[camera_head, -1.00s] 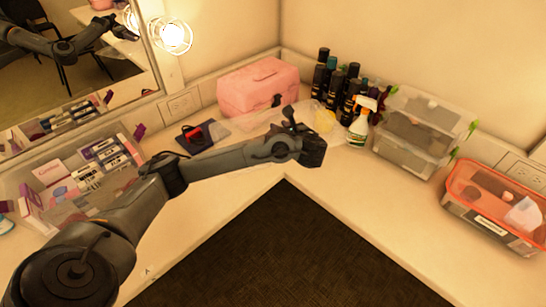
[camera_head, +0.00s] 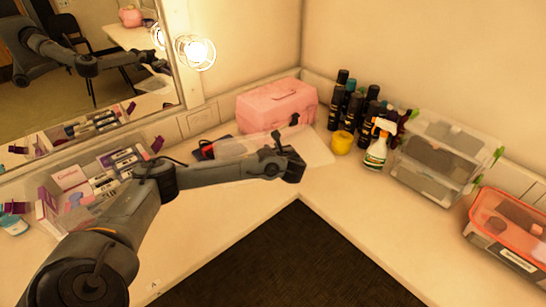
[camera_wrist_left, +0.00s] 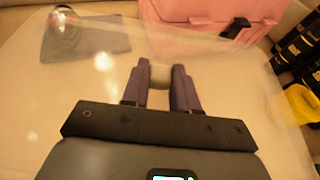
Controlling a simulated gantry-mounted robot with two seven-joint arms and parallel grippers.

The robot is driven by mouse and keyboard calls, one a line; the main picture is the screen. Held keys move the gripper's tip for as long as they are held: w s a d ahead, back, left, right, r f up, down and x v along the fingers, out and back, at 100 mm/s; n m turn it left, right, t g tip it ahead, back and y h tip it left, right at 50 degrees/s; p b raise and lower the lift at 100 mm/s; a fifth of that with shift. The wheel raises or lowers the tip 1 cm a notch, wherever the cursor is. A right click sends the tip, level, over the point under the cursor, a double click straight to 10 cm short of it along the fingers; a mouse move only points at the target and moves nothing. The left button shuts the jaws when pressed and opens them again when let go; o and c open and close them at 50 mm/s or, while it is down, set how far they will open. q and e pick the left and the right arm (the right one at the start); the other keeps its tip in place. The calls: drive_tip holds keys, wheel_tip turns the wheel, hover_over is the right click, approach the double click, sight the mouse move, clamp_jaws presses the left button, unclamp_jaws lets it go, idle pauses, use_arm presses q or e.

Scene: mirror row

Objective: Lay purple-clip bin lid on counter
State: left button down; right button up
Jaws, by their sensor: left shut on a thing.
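My left gripper (camera_head: 292,168) is shut on the clear bin lid (camera_head: 316,150), near the back corner of the counter (camera_head: 230,215). In the left wrist view the see-through lid (camera_wrist_left: 60,105) spreads wide around the gripper (camera_wrist_left: 160,75). The lid lies roughly flat, low over the counter in front of the pink case; I cannot tell whether it touches the counter. The open bin with purple clips (camera_head: 157,143) stands at the left and holds boxes and several marker-like items; my arm hides part of it. My right gripper is not in view.
The pink case (camera_head: 276,106) is behind the lid. A dark pad with a red item (camera_head: 204,149) lies left of it. A yellow jar (camera_head: 341,142), spray bottle (camera_head: 378,146) and several dark bottles stand right. Stacked clear bins (camera_head: 440,155) and an orange-lidded bin (camera_head: 508,225) are farther right.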

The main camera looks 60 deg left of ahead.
use_arm(q)
wheel_tip(320, 180, down, 3)
drive_tip(key=shift+f, duration=0.2)
drive_tip(key=shift+f+b, duration=0.15)
drive_tip(key=shift+b, duration=0.15)
drive_tip(key=shift+f+b, duration=0.3)
drive_tip(key=shift+f, duration=0.1)
drive_tip(key=c, duration=0.9)
unclamp_jaws()
drive_tip(key=shift+r, duration=0.1)
drive_tip(key=shift+o, duration=0.2)
drive_tip(key=shift+r, duration=0.1)
